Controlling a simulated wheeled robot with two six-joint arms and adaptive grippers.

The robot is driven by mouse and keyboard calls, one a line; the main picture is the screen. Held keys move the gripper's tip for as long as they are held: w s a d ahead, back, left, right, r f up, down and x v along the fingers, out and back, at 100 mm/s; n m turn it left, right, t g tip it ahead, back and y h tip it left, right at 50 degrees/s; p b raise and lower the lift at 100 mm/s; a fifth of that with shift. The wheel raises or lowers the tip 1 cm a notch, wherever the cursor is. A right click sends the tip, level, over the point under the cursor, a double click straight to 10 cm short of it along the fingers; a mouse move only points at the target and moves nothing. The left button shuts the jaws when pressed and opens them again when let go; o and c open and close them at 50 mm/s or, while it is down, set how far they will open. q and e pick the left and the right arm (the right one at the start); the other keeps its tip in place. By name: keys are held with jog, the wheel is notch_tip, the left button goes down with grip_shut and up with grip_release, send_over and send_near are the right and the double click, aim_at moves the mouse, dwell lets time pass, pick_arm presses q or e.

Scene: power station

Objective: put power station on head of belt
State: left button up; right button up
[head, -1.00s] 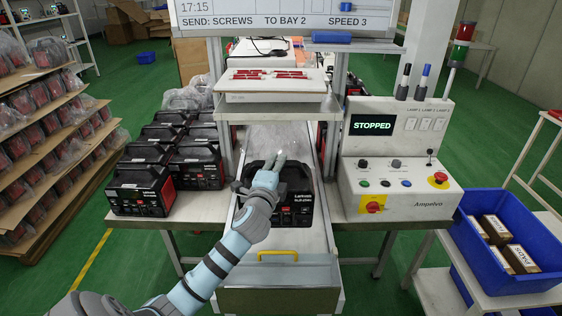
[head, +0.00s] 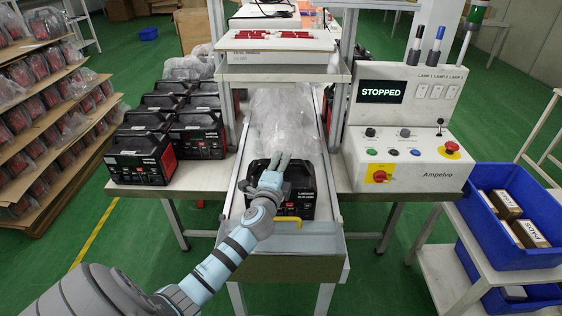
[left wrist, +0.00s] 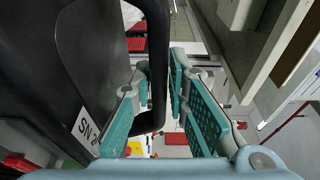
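The black power station (head: 298,197) is at the near end of the conveyor belt (head: 238,205), close to the yellow handle (head: 287,223). I cannot tell whether its base touches the belt. My left gripper (head: 277,162) is at its top. In the left wrist view, the fingers (left wrist: 163,72) are on either side of the power station's black carry handle (left wrist: 157,105) and look shut on it. The power station's body (left wrist: 95,60) fills the left of that view. My left arm covers part of its front. My right gripper is not in view.
Clear plastic-wrapped items (head: 283,115) lie on the belt behind the power station. Several other power stations (head: 140,158) stand on the table to the left. A control console (head: 405,140) reading STOPPED stands to the right, with a blue bin (head: 510,215) beyond it. A shelf (head: 272,64) spans the belt.

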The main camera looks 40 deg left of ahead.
pick_arm(q)
jog(key=shift+o, duration=1.1)
jog(key=shift+s+d+r, duration=0.1)
jog(key=shift+r, duration=0.05)
jog(key=shift+s+d, duration=0.15)
jog(key=shift+s, duration=0.25)
jog(key=v, duration=1.1)
